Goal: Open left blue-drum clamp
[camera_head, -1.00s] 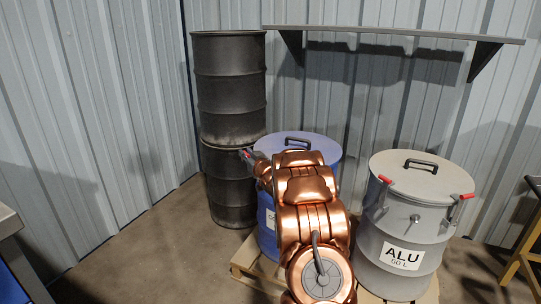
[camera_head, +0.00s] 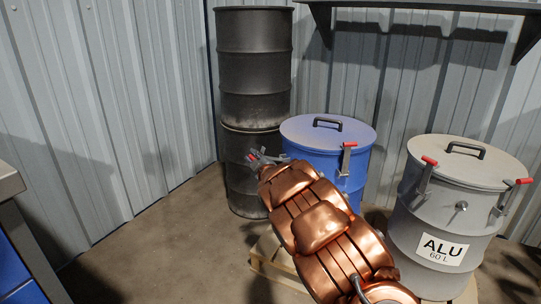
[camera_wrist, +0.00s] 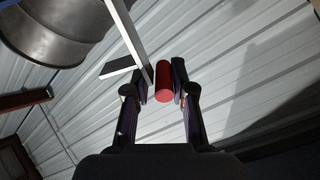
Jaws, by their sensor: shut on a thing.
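The blue drum (camera_head: 309,163) stands behind my arm with its blue lid (camera_head: 312,130) on and a black handle on top. My gripper (camera_head: 262,158) is at the drum's left side, out from the rim. In the wrist view my gripper (camera_wrist: 163,82) is shut on the red grip (camera_wrist: 163,84) of the left clamp, with its grey metal lever (camera_wrist: 126,32) beside it. The left clamp's joint to the drum is hidden by my arm. The blue drum's right clamp (camera_head: 346,158), with a red tip, lies upright against the drum's side.
A grey ALU drum (camera_head: 425,215) with red-tipped clamps stands to the right. Dark stacked drums (camera_head: 254,90) stand close behind my gripper. A wooden pallet (camera_head: 272,266) is under the blue drum. Floor at left is clear.

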